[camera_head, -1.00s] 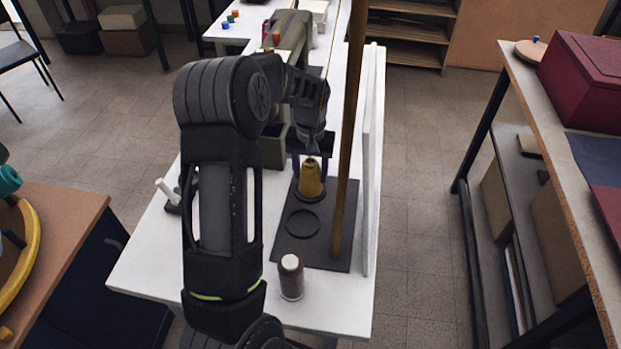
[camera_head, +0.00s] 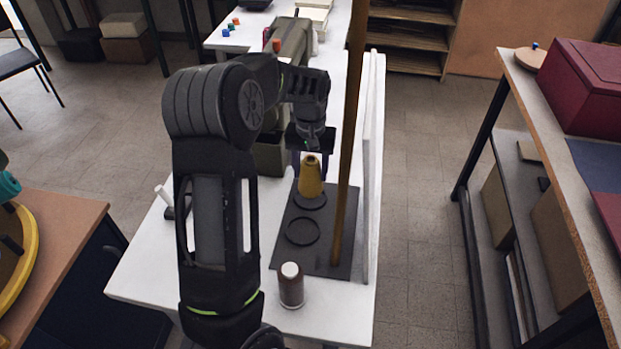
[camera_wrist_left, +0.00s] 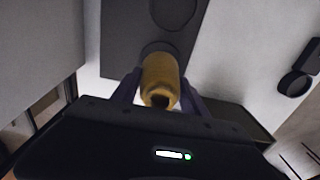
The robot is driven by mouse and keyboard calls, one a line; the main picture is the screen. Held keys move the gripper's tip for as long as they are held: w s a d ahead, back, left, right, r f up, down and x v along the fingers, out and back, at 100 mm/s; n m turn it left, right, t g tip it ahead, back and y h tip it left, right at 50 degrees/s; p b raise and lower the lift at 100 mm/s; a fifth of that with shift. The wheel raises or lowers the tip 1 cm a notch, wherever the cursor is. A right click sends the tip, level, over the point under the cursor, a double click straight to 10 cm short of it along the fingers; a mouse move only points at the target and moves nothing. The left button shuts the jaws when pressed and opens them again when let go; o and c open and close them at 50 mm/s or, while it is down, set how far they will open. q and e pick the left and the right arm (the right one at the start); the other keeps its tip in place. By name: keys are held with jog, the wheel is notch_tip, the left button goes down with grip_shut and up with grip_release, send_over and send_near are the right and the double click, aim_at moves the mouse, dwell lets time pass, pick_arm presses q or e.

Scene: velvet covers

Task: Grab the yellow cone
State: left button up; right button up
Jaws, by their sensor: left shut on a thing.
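The yellow cone (camera_head: 311,178) stands upright above a dark round ring on the dark mat, and I cannot tell whether its base is clear of it. My left gripper (camera_head: 311,172) reaches down over the cone and is shut on it. In the left wrist view the cone (camera_wrist_left: 160,80) sits between the two purple-grey fingers of the gripper (camera_wrist_left: 160,92), its top toward the camera. My right gripper is not in view.
The dark mat (camera_head: 325,262) has an empty ring (camera_head: 302,231) nearer me. A brown bottle with a white cap (camera_head: 291,287) stands at the front of the white table (camera_head: 225,300). A tall brown post (camera_head: 349,130) rises just right of the cone. A green box (camera_head: 270,158) stands left of it.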

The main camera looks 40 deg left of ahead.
aim_at(311, 159)
pick_arm(q)
notch_tip(311, 159, up, 6)
jog(key=shift+r+b, duration=0.1)
jog(key=shift+b, duration=0.2)
jog(key=shift+r, duration=0.3)
